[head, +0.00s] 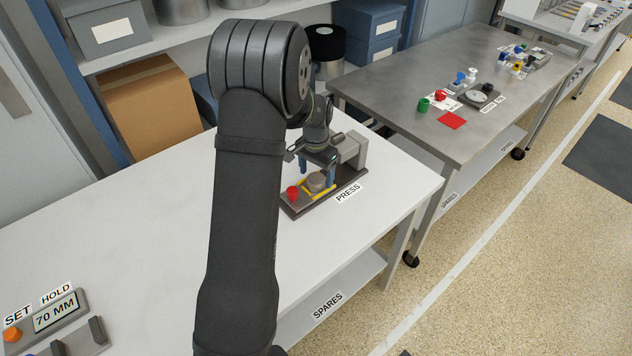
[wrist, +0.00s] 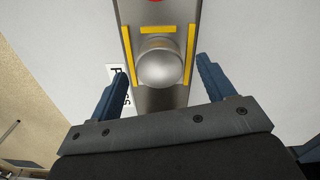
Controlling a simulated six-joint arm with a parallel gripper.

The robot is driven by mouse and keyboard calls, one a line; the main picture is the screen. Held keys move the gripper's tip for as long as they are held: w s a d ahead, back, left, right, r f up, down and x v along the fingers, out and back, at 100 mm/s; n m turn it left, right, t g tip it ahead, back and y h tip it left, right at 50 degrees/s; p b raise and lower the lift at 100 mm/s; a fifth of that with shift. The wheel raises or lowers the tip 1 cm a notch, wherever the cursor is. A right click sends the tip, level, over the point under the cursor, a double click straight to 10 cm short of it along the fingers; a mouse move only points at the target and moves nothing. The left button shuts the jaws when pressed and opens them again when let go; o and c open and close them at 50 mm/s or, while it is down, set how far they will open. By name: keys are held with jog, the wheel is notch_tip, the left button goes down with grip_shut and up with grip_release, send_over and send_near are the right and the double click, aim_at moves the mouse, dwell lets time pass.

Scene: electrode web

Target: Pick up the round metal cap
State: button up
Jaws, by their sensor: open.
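The round metal cap (wrist: 160,66) shows in the wrist view as a shiny silver disc on the press base, between yellow strips. In the head view the cap (head: 317,181) sits on the dark press base (head: 300,208), beside a red button. My gripper (wrist: 164,80) is open and empty, its two blue fingers apart on either side of the cap, with the cap slightly ahead of the line between them. In the head view my gripper (head: 317,170) hangs over the press. My arm hides part of the table. I cannot tell the exact height of the fingertips above the cap.
The red button (head: 293,193) and yellow guide strips (wrist: 189,55) stand close to the cap. The grey press body (head: 351,150) rises behind it. A set panel (head: 55,315) is at the lower left. The white tabletop (head: 130,240) is mostly clear.

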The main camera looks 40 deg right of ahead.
jog(key=shift+f, duration=0.35)
jog(key=c, duration=1.2)
